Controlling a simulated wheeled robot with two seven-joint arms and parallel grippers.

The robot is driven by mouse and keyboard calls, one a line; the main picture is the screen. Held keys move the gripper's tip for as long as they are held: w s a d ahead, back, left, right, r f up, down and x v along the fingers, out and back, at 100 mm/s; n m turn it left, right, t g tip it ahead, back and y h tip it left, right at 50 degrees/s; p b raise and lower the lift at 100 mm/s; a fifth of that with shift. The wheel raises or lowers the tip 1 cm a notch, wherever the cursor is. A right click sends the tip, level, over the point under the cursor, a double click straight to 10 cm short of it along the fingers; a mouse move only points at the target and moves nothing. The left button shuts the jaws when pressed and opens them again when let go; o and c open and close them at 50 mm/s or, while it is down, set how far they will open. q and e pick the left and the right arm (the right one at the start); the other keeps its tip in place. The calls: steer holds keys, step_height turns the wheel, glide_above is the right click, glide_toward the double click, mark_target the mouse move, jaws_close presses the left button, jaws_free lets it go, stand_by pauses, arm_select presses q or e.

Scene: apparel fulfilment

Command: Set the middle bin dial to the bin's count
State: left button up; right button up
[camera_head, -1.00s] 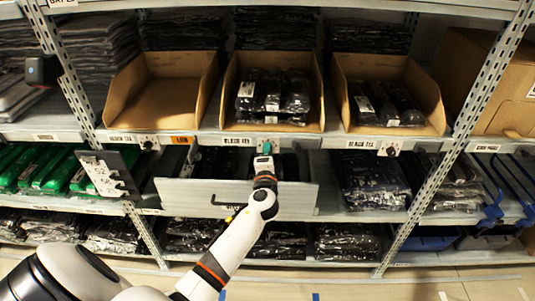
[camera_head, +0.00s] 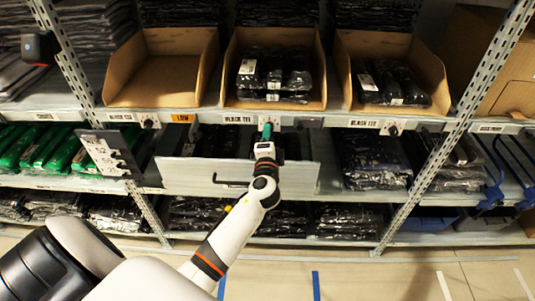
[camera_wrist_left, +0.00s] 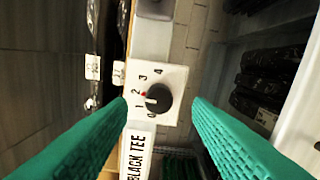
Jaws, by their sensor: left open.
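The middle bin (camera_head: 228,97) is an open cardboard bin holding several black bagged tees (camera_head: 273,75). Its dial (camera_wrist_left: 158,98) is a dark round knob on a white plate numbered 0 to 4. A white mark on the knob faces left, near the 1; a red dot sits near the 2. In the head view the dial is hidden behind my left gripper (camera_head: 267,131). In the left wrist view my left gripper (camera_wrist_left: 160,103) is open, its green fingers on either side of the dial, with gaps between them and the knob.
Bins with dials stand on both sides: an empty left bin (camera_head: 160,88) beside an orange LOW tag (camera_head: 183,118), and a right bin (camera_head: 425,75) with black tees. Shelf posts (camera_head: 440,140) flank the bay.

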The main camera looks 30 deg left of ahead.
arm_select(q)
steer(key=b+v, duration=0.1)
steer(key=v, duration=0.8)
steer(key=shift+b, duration=0.3)
steer(key=s+d+f+g+h, duration=0.1)
steer(key=d+f+g+h, duration=0.1)
steer(key=f, duration=0.8)
steer(key=s+d+f+g+h, duration=0.1)
steer(key=d+f+h, duration=0.15)
steer(key=f, duration=0.75)
steer(key=s+d+f+n+g+h, duration=0.1)
steer(key=s+f+g, duration=0.1)
steer(key=s+f, duration=0.45)
steer(key=s+d+f+g+h, duration=0.1)
steer(key=s+f+g+h, duration=0.15)
steer(key=f, duration=0.75)
steer(key=s+f+n+g, duration=0.2)
steer(key=s+f, duration=0.3)
steer(key=s, duration=0.5)
steer(key=s+d+f+n+g+h, duration=0.1)
steer(key=s+f+n+g, duration=0.1)
steer(key=s+f, duration=0.4)
steer(key=s+f+n+g, duration=0.2)
steer(key=s+f, duration=0.4)
steer(key=s, duration=1)
steer(key=shift+d+f+g+h, duration=0.2)
steer(key=shift+g+h, duration=0.1)
steer(key=shift+g, duration=0.05)
